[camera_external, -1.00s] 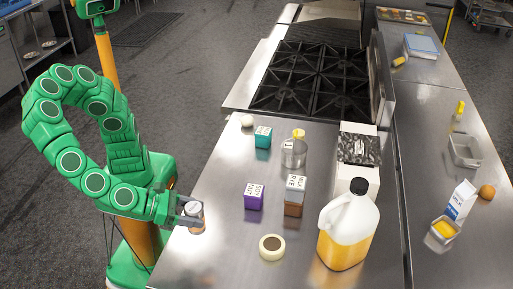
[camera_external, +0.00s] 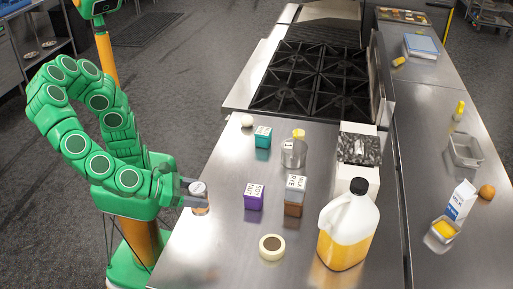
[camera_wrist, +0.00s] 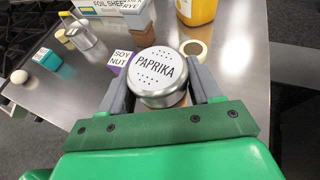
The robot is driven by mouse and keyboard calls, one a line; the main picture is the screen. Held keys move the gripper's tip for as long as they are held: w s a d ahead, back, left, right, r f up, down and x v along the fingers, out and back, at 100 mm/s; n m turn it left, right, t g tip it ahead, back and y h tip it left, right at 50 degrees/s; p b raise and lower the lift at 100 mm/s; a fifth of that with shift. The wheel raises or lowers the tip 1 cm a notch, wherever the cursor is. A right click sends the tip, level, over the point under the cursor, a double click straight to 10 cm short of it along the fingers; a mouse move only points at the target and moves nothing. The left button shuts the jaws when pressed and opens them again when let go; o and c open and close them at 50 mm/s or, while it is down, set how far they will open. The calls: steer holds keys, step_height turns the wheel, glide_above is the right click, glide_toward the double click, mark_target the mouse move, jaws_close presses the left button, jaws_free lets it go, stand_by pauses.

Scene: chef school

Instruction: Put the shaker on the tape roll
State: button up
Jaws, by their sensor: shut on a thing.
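The shaker (camera_external: 199,197) has a silver perforated lid and an orange-brown body. In the wrist view the lid of the shaker (camera_wrist: 158,72) reads PAPRIKA. My gripper (camera_external: 197,199) is shut on the shaker, with a grey finger on each side of it. The shaker looks upright at the left edge of the steel counter; I cannot tell how far above the counter it is. The tape roll (camera_external: 272,247) is a cream ring lying flat on the counter, to the lower right of my gripper. It also shows in the wrist view (camera_wrist: 193,49), beyond the shaker to the right.
A purple box (camera_external: 254,197) and a brown-grey box (camera_external: 294,196) stand right of my gripper. A large jug (camera_external: 349,230) stands right of the tape roll. A teal box (camera_external: 263,137) and a metal canister (camera_external: 293,153) are farther back. The counter between shaker and tape roll is clear.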

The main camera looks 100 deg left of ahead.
steer(key=w+a+r+n+g+y, duration=0.1)
steer(key=w+a+r+n+y, duration=0.15)
steer(key=w+a, duration=0.4)
glide_above(272, 244)
steer(key=shift+f, duration=4.9)
steer(key=shift+s+f+m+h, duration=0.1)
steer(key=shift+f+m+h, duration=0.15)
steer(key=shift+f, duration=1.25)
steer(key=shift+f, duration=0.1)
steer(key=o, duration=1.2)
